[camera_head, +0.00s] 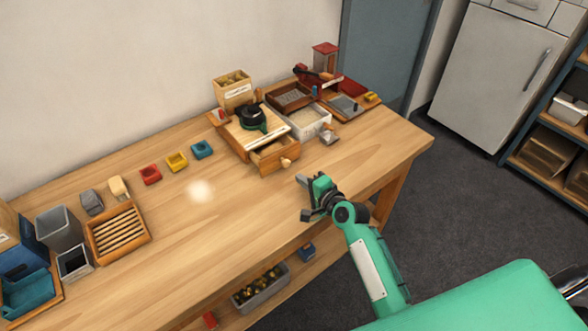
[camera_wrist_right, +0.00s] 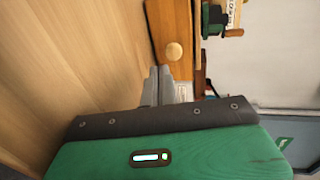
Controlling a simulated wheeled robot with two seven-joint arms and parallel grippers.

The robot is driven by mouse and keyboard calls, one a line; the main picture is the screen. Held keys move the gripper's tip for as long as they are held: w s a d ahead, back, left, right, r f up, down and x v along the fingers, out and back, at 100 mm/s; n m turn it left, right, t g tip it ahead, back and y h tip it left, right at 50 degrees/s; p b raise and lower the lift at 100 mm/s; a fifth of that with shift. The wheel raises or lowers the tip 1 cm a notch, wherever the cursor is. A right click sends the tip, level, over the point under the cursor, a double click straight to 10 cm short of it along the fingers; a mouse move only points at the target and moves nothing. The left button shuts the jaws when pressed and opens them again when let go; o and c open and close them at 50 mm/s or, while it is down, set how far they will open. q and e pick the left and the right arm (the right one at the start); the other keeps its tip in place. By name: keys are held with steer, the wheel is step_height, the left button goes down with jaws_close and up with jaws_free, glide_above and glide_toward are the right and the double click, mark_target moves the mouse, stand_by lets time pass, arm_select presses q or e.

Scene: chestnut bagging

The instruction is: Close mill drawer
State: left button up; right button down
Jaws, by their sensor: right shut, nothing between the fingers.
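The wooden mill (camera_head: 243,126) with a dark green and black top stands toward the back of the bench. Its drawer (camera_head: 273,155) sticks out at the front, open, with a round pale knob (camera_head: 286,162). In the right wrist view the drawer front (camera_wrist_right: 168,30) and knob (camera_wrist_right: 174,52) are just beyond the fingertips. My right gripper (camera_head: 304,197) is shut and empty, in front of the drawer and apart from it in the head view. In the wrist view its fingers (camera_wrist_right: 160,70) point toward the drawer front; whether they touch it is unclear. My left gripper is not in view.
Right of the mill stand a white-filled box (camera_head: 310,122), a small scoop (camera_head: 329,137) and a red-topped device (camera_head: 325,58). Coloured small trays, including a red one (camera_head: 150,174), lie left of it. A slatted wooden tray (camera_head: 118,232) is farther left. The bench front is clear.

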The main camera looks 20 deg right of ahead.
mark_target(281, 157)
steer(key=shift+r+p+x, duration=0.2)
steer(key=shift+x, duration=0.55)
steer(key=shift+r+p+x, duration=0.15)
steer(key=shift+x, duration=0.55)
steer(key=shift+r+p+x, duration=0.2)
steer(key=shift+x, duration=0.55)
steer(key=shift+w, duration=0.15)
steer(key=x, duration=0.2)
steer(key=r+x, duration=0.1)
steer(key=x, duration=0.2)
steer(key=b+x, duration=0.1)
steer(key=x, duration=0.1)
steer(key=shift+w+a+r, duration=0.25)
steer(key=shift+w+r, duration=0.05)
steer(key=shift+r, duration=0.25)
